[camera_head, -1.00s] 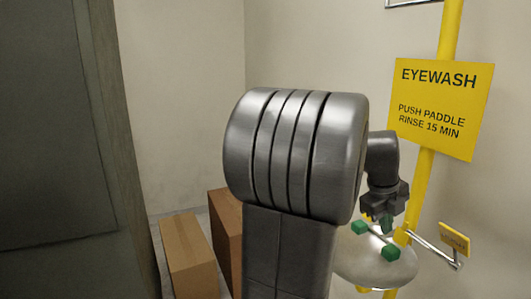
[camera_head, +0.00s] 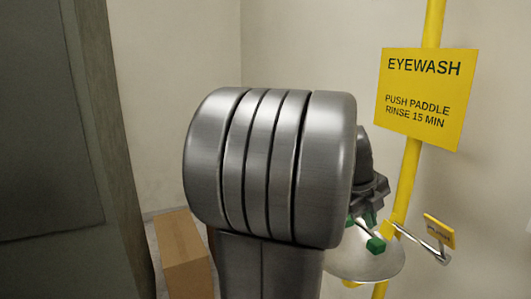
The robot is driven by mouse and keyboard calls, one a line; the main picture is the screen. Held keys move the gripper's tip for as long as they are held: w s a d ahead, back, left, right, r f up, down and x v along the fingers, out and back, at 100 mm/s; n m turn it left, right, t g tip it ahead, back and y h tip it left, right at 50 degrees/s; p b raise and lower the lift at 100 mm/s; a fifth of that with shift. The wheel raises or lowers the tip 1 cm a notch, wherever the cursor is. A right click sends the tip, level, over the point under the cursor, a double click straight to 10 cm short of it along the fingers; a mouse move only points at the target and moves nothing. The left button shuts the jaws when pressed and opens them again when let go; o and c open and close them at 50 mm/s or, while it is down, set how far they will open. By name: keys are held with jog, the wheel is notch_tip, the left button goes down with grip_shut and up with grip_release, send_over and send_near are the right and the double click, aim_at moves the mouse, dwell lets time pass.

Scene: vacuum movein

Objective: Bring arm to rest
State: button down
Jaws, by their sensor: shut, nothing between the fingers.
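My arm fills the middle of the head view, with a large ribbed grey link (camera_head: 272,165) close to the camera. My gripper (camera_head: 370,200) is at the far end, partly hidden behind this link. It is dark, small and shut, with nothing seen in it. It appears just above the pale eyewash bowl (camera_head: 375,265) and its green heads (camera_head: 376,244); I cannot tell whether it touches them.
A yellow pole (camera_head: 405,185) carries the yellow eyewash sign (camera_head: 425,98). A paddle lever with a small yellow tag (camera_head: 440,231) sticks out to the right. A cardboard box (camera_head: 183,255) stands on the floor at lower left. A dark cabinet (camera_head: 50,130) fills the left side.

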jog(key=v, duration=0.9)
jog(key=shift+s+a, duration=0.15)
jog(key=shift+a, duration=0.15)
jog(key=shift+f, duration=0.1)
